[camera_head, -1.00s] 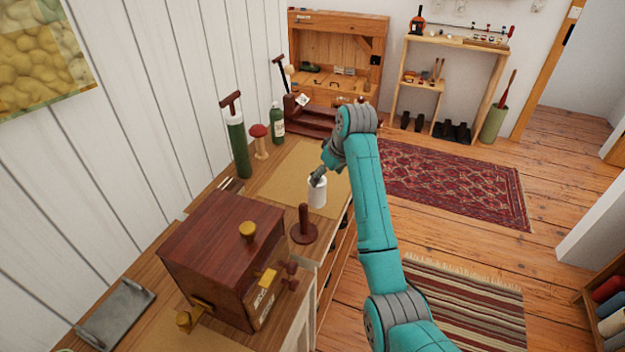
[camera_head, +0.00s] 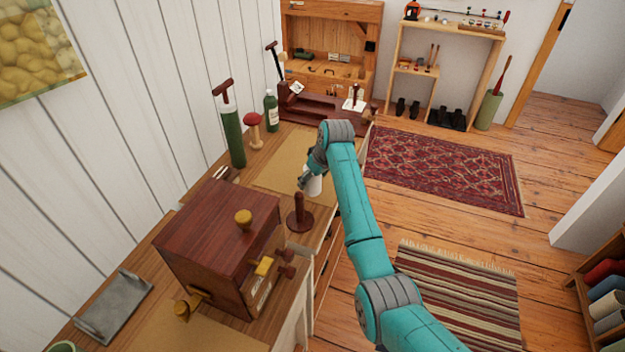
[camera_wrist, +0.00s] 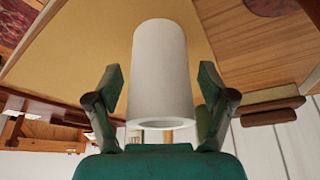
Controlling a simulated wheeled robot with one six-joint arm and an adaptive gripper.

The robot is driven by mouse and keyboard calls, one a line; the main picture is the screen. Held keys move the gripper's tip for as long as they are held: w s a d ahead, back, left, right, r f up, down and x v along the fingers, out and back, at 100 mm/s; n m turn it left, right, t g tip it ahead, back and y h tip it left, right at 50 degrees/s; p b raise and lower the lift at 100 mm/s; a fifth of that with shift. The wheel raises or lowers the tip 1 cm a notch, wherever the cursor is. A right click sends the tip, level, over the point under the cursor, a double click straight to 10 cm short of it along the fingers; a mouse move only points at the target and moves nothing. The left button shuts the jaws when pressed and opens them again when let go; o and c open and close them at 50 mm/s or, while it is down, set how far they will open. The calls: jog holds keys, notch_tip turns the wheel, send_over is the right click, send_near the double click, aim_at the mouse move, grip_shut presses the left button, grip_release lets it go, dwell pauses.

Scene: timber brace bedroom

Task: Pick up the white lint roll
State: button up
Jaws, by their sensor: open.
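The white lint roll (camera_head: 315,185) stands on the tan mat at the front edge of the wooden counter, partly hidden behind my gripper in the head view. In the wrist view the roll (camera_wrist: 161,70) is a plain white cylinder with a hollow end. My gripper (camera_head: 304,182) is at the roll. The wrist view shows its two fingers (camera_wrist: 160,100) spread on either side of the roll, with a visible gap on each side.
A dark brown peg on a round base (camera_head: 299,215) stands close in front of the roll. A reddish wooden box (camera_head: 215,240) is nearer. A green cylinder (camera_head: 233,135), a red-topped wooden piece (camera_head: 253,125) and a green bottle (camera_head: 271,112) stand by the wall. The mat (camera_head: 275,172) is otherwise clear.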

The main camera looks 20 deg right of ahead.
jog(key=shift+f, duration=0.1)
jog(key=shift+c, duration=0.2)
jog(key=c, duration=1.2)
